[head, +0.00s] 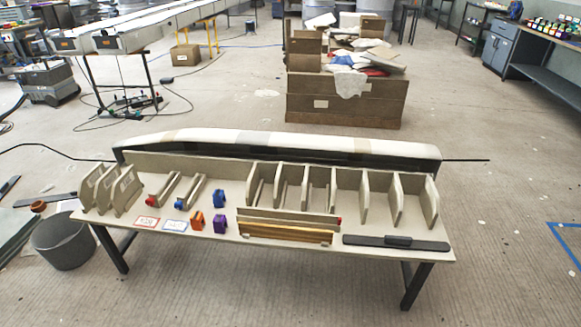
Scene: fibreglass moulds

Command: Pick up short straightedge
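A black flat bar with a raised grip in its middle (397,242) lies on the front right of the beige table (340,256). It looks like a short straightedge, and nothing covers it. Longer wooden strips (286,235) lie just left of it along the front edge; I cannot tell whether any is a straightedge. Neither of my grippers is in view.
Upright beige dividers (366,196) stand behind the bar, with a long pale mould (280,141) behind the table. Orange (197,220) and purple (220,224) clamps sit left. A grey bucket (64,242) stands at the left. Floor in front is clear.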

